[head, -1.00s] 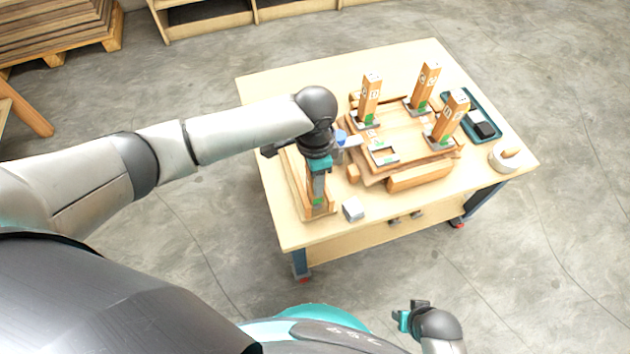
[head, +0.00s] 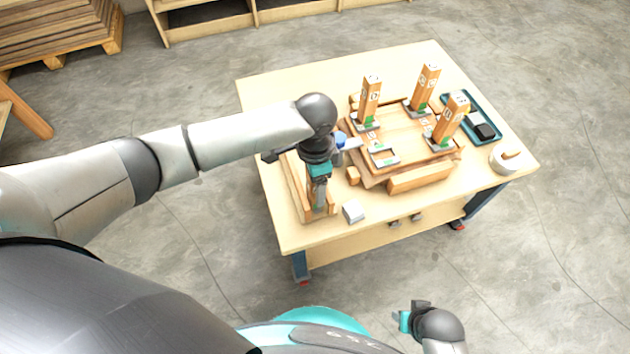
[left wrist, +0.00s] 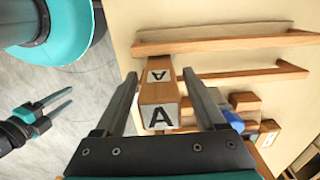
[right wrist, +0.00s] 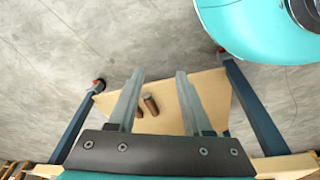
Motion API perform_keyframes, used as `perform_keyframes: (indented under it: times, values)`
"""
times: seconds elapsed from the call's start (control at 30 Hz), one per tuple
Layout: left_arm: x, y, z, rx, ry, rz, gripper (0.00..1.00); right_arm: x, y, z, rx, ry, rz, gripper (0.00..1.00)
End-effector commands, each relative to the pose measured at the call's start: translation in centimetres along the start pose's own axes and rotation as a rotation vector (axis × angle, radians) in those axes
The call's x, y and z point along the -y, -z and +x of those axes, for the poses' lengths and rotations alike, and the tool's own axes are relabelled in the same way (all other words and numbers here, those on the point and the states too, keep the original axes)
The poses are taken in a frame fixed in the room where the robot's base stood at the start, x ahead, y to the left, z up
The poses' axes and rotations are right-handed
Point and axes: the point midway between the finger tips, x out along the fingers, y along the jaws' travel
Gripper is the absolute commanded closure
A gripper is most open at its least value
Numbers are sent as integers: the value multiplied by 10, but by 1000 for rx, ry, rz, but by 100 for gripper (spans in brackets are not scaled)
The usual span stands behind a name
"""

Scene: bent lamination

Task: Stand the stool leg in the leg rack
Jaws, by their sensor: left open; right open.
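A wooden stool leg with black A marks on white labels (left wrist: 160,95) lies between the open fingers of my left gripper (left wrist: 166,100), with gaps on both sides. In the head view my left gripper (head: 319,195) is low over the wooden rails (head: 295,185) at the table's left, and mostly hides the leg. The leg rack (head: 415,130) is a wooden frame with three upright labelled legs (head: 370,97) (head: 428,85) (head: 449,118). Its near-left grey socket (head: 384,154) is empty. My right gripper (head: 410,318) is open and empty, away from the table's front.
A teal tray (head: 489,125) with a dark block is at the table's right. A round pale container (head: 503,160) stands near the right corner. A small grey block (head: 353,211) sits near the front edge. A blue object (head: 341,138) is beside my left wrist. The table's back left is bare.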

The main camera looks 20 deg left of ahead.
Motion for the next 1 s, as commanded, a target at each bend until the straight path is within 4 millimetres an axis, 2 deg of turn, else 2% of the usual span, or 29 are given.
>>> perform_keyframes:
  times: [0.27, 0.6, 1.0]
  values:
    - [1, 0, -8, 0, 1, -1, 28, 0, 0, 0, -3, 0, -1, 50]
    - [0, 0, -40, -1, 0, 0, 28, -11, -25, 23, 11, -15, -8, 50]
    - [1, 0, -80, -2, 1, -1, 28, -26, -58, 40, 16, -32, -14, 50]
